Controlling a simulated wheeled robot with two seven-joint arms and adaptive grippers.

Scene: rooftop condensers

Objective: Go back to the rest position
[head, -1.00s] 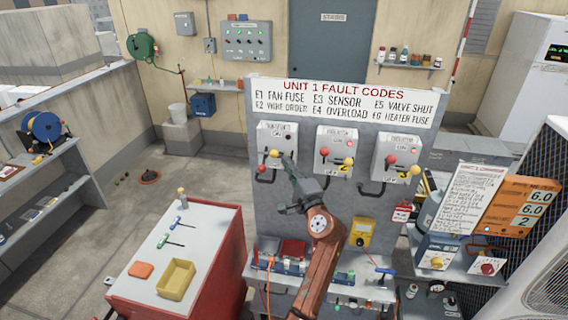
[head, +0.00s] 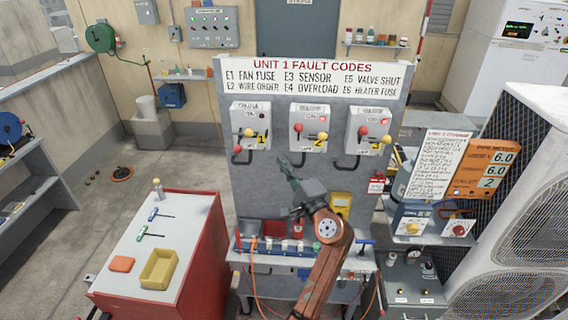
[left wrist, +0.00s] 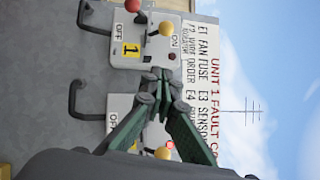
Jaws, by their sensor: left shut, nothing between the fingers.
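My left gripper (head: 284,165) is in front of the grey fault-code panel (head: 245,185), below and between the first two switch boxes. Its fingers are shut with nothing between them; they also show closed in the left wrist view (left wrist: 155,78). It looks clear of the first switch box (head: 250,112), but the exact gap cannot be told. That box has a yellow ball and a lower red ball, and a yellow tag 1. The second box (head: 310,115) and third box (head: 369,118) stand to its right. My right gripper is not in view.
A red cabinet (head: 205,245) at left holds a yellow bin (head: 160,268). A shelf (head: 270,262) with small tools runs below the panel. An orange pipe meter board (head: 483,168) and a white condenser (head: 540,230) stand at right. Open floor lies left of the cabinet.

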